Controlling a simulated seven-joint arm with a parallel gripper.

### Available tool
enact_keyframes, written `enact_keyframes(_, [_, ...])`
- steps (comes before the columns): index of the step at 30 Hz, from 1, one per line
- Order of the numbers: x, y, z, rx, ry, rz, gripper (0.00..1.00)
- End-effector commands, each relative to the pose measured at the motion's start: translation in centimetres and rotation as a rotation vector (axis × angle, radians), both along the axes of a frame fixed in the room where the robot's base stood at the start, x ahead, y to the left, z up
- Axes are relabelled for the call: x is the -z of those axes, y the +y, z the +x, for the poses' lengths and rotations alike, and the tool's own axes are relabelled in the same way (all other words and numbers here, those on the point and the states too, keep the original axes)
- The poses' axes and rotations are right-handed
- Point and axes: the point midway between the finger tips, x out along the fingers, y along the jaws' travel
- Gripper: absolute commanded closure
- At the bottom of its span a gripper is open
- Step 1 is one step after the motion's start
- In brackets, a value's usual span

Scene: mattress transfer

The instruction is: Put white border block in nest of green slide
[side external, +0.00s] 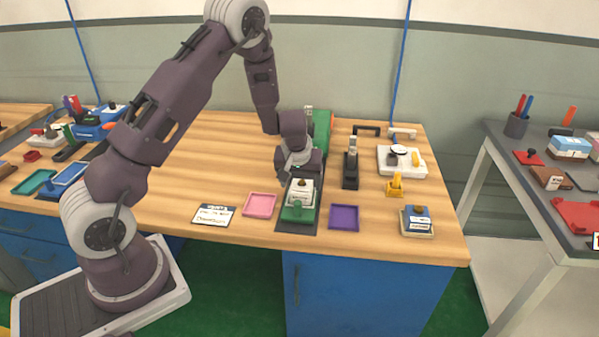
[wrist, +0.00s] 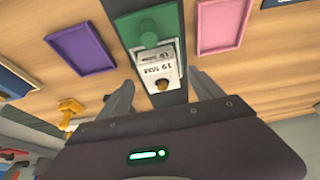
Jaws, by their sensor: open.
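The white border block (side external: 302,194) has dark lettering and a brown knob. It sits at the far part of the green slide (side external: 298,215), behind the green knob. In the wrist view the white block (wrist: 171,73) lies against the green slide (wrist: 155,20), with its brown knob toward me. I cannot tell whether it is fully seated in the nest. My gripper (side external: 300,172) is low over the far end of the block. In the wrist view my open gripper (wrist: 162,82) has one finger on each side of the block, with gaps visible.
The slide lies on a dark rail (side external: 283,222). A pink tray (side external: 260,205) is left and a purple tray (side external: 344,217) right. A black stand (side external: 350,170) and yellow-knobbed piece (side external: 395,187) are farther right. Wood to the left of my gripper is clear.

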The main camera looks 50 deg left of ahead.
Motion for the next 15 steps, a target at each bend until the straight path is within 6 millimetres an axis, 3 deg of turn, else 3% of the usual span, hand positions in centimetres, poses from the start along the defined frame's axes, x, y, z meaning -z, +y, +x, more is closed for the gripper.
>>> enact_keyframes(6, [-5.5,-1.7,-1.5,0.002,-0.005,0.000,0.24])
enact_keyframes(13, [-8.0,-2.6,-2.3,0.005,-0.004,-0.008,0.24])
enact_keyframes(15, [-9.5,-4.0,-2.7,0.032,-0.018,-0.051,0.24])
